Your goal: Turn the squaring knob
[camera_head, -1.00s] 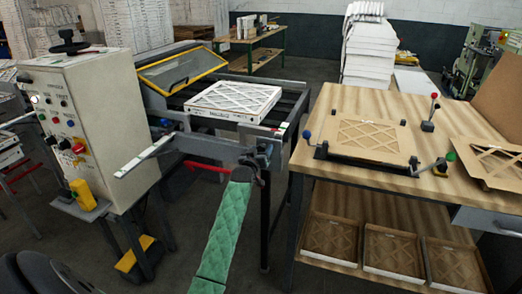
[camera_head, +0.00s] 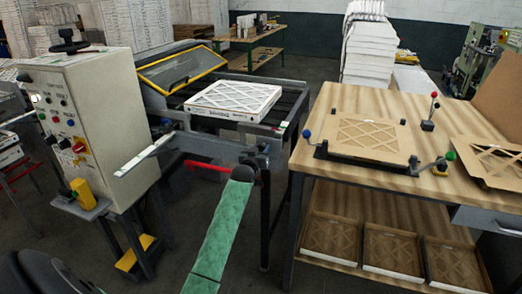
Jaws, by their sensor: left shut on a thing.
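My left arm, in a green sleeve, reaches up from the bottom middle of the head view to the front right corner of the framing machine (camera_head: 205,143). My left gripper (camera_head: 258,160) is small and dark against the dark bracket there. It is shut on the squaring knob, which is mostly hidden by the gripper and wrist. A white boxed filter (camera_head: 232,99) with a lattice face lies flat on the machine's bed, behind the gripper and apart from it. My right gripper is not in view.
A control cabinet (camera_head: 95,120) with buttons stands left. A yellow-framed guard (camera_head: 178,70) is tilted behind the filter. Right is a wooden bench (camera_head: 330,98) with a lattice card (camera_head: 366,136) in a black fixture and several trays below. Floor shows between machine and bench.

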